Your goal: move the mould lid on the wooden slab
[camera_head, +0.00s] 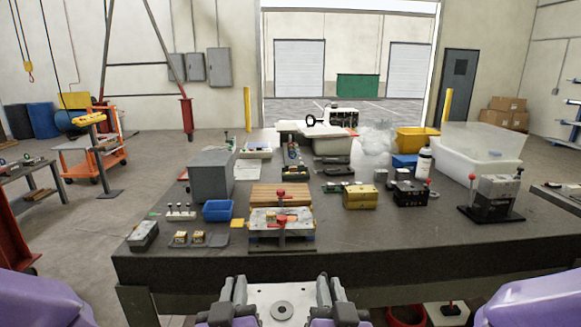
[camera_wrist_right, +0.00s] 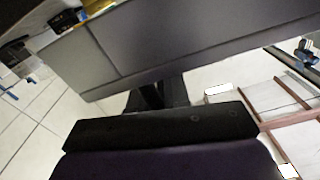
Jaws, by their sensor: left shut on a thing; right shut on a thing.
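A pale flat plate with a grey round disc in its middle, which I take for the mould lid (camera_head: 268,296), is at the bottom centre of the head view, in front of the table. My left gripper (camera_head: 238,290) is shut on its left side and my right gripper (camera_head: 327,290) on its right side. Its lower part is cut off by the picture's edge. The brown wooden slab (camera_head: 281,192) lies on the table beyond, behind a pale base with a red-knobbed clamp (camera_head: 282,222). The right wrist view does not clearly show the lid or fingertips.
The dark table (camera_head: 215,264) has a bare front strip. To the right are a yellow block (camera_head: 360,197) and a black clamp stand (camera_head: 493,200). The table's grey side fills the upper right wrist view.

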